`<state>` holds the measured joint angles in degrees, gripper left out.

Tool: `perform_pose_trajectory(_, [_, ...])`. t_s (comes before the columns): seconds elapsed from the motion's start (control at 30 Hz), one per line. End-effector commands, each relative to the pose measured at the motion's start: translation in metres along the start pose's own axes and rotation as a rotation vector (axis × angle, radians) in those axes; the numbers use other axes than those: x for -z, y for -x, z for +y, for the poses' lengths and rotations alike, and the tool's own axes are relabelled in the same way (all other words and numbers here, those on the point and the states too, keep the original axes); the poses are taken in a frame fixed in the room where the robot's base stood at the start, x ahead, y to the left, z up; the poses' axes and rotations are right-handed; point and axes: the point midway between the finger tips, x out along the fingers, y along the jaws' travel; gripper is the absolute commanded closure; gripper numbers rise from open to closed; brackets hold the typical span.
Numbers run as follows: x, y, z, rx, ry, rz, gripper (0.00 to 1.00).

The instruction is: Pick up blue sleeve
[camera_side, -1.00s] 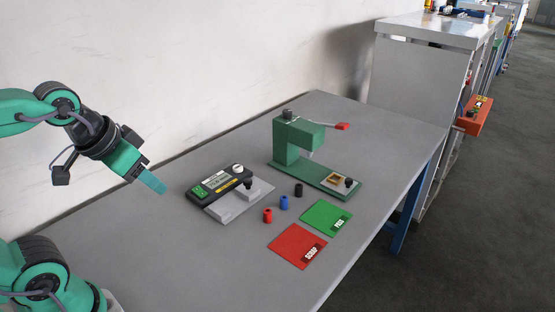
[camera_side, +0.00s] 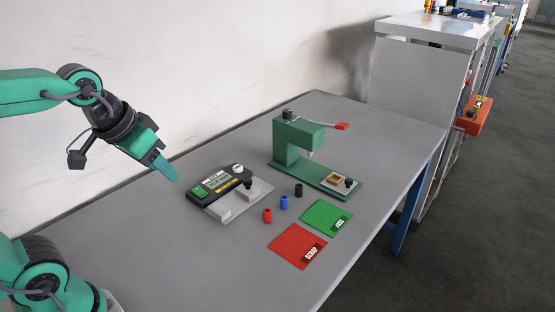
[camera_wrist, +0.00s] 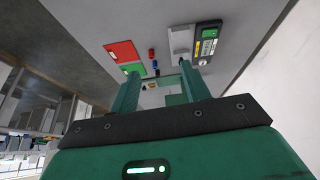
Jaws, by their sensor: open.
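The blue sleeve (camera_side: 284,202) is a small upright cylinder on the grey table, between a red sleeve (camera_side: 267,215) and a black sleeve (camera_side: 298,190). In the wrist view the blue sleeve (camera_wrist: 155,64) shows small, beyond the fingertips. My gripper (camera_side: 171,174) is in the air to the left of the sleeves, above the table and left of the grey device. In the wrist view its two teal fingers (camera_wrist: 158,82) stand apart with nothing held between them.
A device with a display (camera_side: 220,183) lies between my gripper and the sleeves. A green press (camera_side: 292,150) with a red-tipped lever stands behind the sleeves. A red pad (camera_side: 291,243) and a green pad (camera_side: 321,214) lie in front.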

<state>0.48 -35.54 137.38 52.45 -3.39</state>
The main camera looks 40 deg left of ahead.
Motion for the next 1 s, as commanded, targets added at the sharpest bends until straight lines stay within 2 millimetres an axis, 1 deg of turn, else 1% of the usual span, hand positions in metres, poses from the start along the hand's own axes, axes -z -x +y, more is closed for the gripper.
perform_pose_trajectory(0.03, [0.008,-0.002,0.001,0.0,0.012,-0.015,0.53])
perform_pose_trajectory(0.27, [0.049,-0.015,0.007,0.002,0.081,-0.072,0.53])
perform_pose_trajectory(0.47, [0.082,-0.033,0.013,0.008,0.141,-0.123,0.53])
perform_pose_trajectory(0.6, [0.105,-0.049,0.018,0.015,0.183,-0.156,0.53])
perform_pose_trajectory(0.77, [0.128,-0.072,0.023,0.025,0.231,-0.196,0.53])
perform_pose_trajectory(1.0, [0.158,-0.115,0.032,0.044,0.301,-0.254,0.53])
